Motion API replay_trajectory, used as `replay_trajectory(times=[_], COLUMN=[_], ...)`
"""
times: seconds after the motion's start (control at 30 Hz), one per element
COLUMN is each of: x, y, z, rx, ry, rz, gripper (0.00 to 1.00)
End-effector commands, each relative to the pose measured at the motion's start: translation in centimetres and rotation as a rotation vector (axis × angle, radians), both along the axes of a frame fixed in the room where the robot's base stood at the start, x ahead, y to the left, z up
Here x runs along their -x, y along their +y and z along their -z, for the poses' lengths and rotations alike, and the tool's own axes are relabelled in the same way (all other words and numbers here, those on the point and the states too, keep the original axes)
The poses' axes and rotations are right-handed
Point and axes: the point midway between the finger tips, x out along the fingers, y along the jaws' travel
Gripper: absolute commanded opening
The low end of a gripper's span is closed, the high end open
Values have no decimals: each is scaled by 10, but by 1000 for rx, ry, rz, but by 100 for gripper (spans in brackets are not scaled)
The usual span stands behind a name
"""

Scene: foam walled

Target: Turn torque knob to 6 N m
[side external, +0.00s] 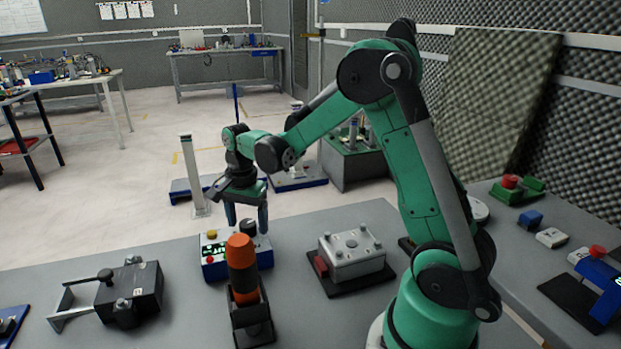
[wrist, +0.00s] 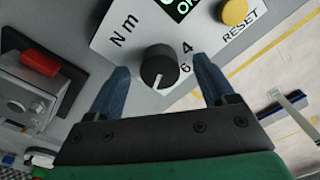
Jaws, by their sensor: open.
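The torque knob (wrist: 158,66) is round and black with a white pointer line, on a white panel marked "N m". In the wrist view the line points down and slightly left, away from the printed 6 and 4 at its right. My gripper (wrist: 160,64) is open, with one blue finger on each side of the knob and gaps between. In the side view my gripper (side external: 247,212) points down over the blue and white tester box (side external: 214,265), around the dark knob (side external: 248,227). Any marks below the knob are hard to make out.
A yellow RESET button (wrist: 234,12) and a green "OK" display (wrist: 184,7) are on the panel. An orange-and-black tool (side external: 241,265) stands in a holder in front of the box. A grey fixture (side external: 350,255) is to the right, a black clamp block (side external: 130,290) left.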

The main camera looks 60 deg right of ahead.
Motion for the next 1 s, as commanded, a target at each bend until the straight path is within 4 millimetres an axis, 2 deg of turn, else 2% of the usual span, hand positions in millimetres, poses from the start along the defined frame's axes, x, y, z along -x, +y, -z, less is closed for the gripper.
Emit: replay_trajectory(times=[0.07, 0.17, 0.33, 0.67, 1.0], x=[0, 0, 0, 0, 0], y=[0, 0, 0, 0, 0], z=[0, 0, 0, 0, 0], rx=[0, 0, 0, 0, 0], ry=[0, 0, 0, 1, 1], rz=[0, 0, 0, -35, -252], gripper=[76, 50, 2, 0, 0])
